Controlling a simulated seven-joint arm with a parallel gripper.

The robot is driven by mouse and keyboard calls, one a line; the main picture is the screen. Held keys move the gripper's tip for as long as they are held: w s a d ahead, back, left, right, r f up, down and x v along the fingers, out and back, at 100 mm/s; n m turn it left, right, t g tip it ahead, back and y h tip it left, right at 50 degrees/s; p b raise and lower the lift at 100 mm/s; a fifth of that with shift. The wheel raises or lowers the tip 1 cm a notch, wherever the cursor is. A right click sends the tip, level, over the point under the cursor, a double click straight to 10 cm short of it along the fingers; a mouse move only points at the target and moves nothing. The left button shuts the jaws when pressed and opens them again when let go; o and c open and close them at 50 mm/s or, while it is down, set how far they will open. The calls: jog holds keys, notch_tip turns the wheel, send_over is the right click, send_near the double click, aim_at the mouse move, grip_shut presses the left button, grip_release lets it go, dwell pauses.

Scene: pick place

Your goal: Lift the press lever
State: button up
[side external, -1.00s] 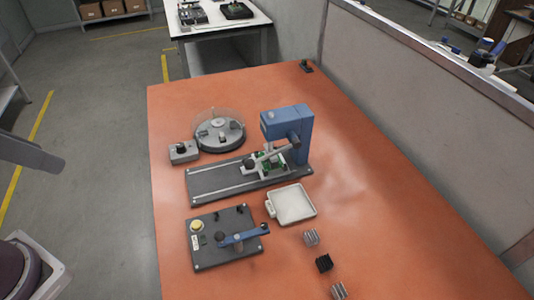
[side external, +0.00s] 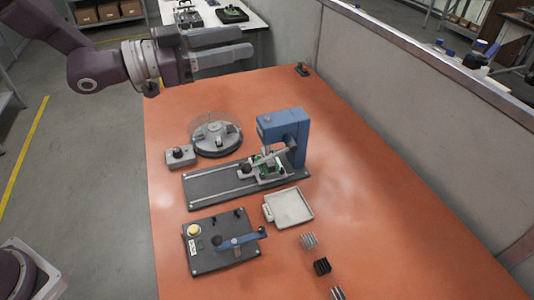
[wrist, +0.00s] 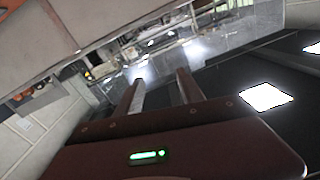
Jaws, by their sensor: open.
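The blue press (side external: 290,132) stands on a dark grey base plate with rails (side external: 215,187) in the middle of the orange table. Its lever (side external: 272,158) slopes down to the left, ending in a dark knob (side external: 246,168). A small green part (side external: 262,160) shows under the lever, partly hidden. My gripper (side external: 248,43) is high at the upper left, over the table's far left part and well away from the press. In the wrist view its two fingers (wrist: 158,85) are apart with nothing between them.
A round dish with a clear cover (side external: 215,137) and a small grey box with a black knob (side external: 181,156) stand left of the press. In front are a white tray (side external: 288,207), a plate with a blue handle (side external: 222,243) and heat sinks (side external: 321,266). The table's right side is clear.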

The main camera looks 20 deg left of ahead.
send_near(265, 161)
jog(key=x, duration=0.3)
jog(key=shift+w+d+f, duration=0.1)
jog(key=shift+w+f, duration=0.05)
jog(key=shift+w, duration=0.3)
jog(key=x, duration=0.6)
jog(key=shift+w+d+f, duration=0.1)
jog(key=shift+w+f, duration=0.1)
jog(key=shift+w+d, duration=0.2)
grip_shut()
